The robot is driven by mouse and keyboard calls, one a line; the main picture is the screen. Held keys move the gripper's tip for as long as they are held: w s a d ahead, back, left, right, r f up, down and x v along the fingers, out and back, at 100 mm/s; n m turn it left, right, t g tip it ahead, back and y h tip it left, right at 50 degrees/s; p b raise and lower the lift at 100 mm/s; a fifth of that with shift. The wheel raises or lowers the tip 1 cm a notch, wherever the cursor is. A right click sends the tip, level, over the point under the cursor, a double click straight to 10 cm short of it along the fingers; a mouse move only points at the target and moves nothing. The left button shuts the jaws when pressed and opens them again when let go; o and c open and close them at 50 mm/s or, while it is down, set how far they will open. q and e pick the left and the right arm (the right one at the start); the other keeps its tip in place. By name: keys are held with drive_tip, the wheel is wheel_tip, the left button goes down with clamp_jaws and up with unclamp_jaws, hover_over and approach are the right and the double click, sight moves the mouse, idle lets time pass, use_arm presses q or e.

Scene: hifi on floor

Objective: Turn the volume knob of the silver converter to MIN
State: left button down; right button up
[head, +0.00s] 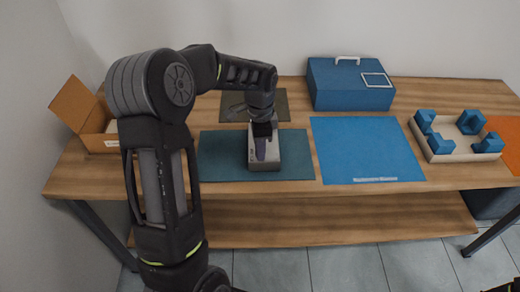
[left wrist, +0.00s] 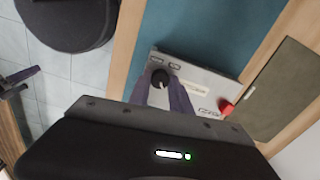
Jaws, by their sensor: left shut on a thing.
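The silver converter (head: 266,162) sits on the teal mat (head: 220,157) on the bench. In the left wrist view its grey top (left wrist: 205,83) shows, with a black round volume knob (left wrist: 160,77) near one end and a red part (left wrist: 227,107) at the other end. My left gripper (head: 262,150) points down over the converter. In the left wrist view its fingers (left wrist: 161,86) are shut on the knob, one on each side. The knob's setting and the small labels are too small to read. My right gripper is not clearly in view.
A blue case (head: 350,85) with a white handle stands at the back. A blue mat (head: 366,150) lies to the right, then a tray (head: 440,152) with blue foam blocks. An open cardboard box (head: 92,122) is at the left. A dark olive mat (head: 285,106) lies behind the converter.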

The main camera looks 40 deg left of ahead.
use_arm(q)
drive_tip(key=n+b, duration=0.1)
drive_tip(key=n, duration=0.3)
drive_tip(key=shift+n, duration=0.3)
drive_tip(key=n, duration=0.3)
drive_tip(key=shift+n+b, duration=0.3)
drive_tip(key=shift+n, duration=0.1)
drive_tip(key=n, duration=0.4)
drive_tip(key=shift+n, duration=2.1)
drive_tip(key=c, duration=1.2)
unclamp_jaws()
drive_tip(key=shift+o, duration=0.2)
